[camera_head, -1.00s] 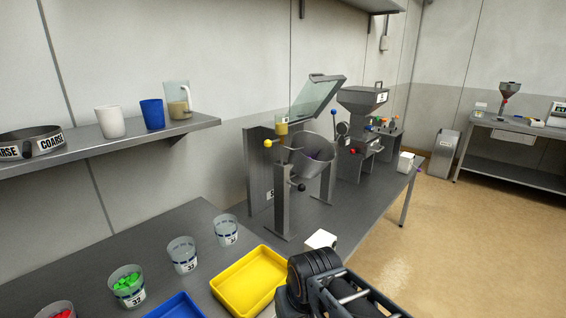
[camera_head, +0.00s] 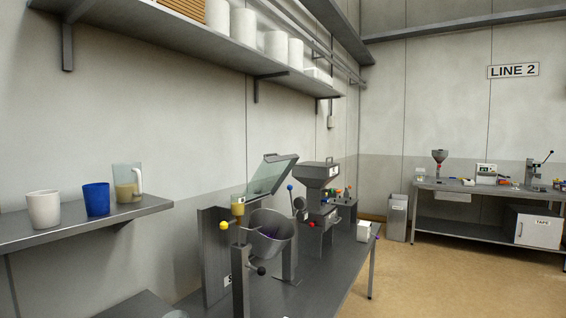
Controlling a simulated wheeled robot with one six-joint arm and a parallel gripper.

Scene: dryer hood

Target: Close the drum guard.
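The drum guard (camera_head: 272,176) is a clear, grey-framed panel. It stands raised and tilted back above the metal drum (camera_head: 272,236). The drum's mouth is uncovered, and some purple material shows inside it. The drum sits in a grey stand on the bench, with a yellow knob (camera_head: 223,225) at the left and a black knob (camera_head: 261,270) low in front. My gripper is outside the present view.
A hopper machine (camera_head: 320,190) stands just behind the drum on the bench (camera_head: 340,272). A wall shelf (camera_head: 80,226) at left holds a white cup, a blue cup and a jug. The floor (camera_head: 430,275) at right is clear.

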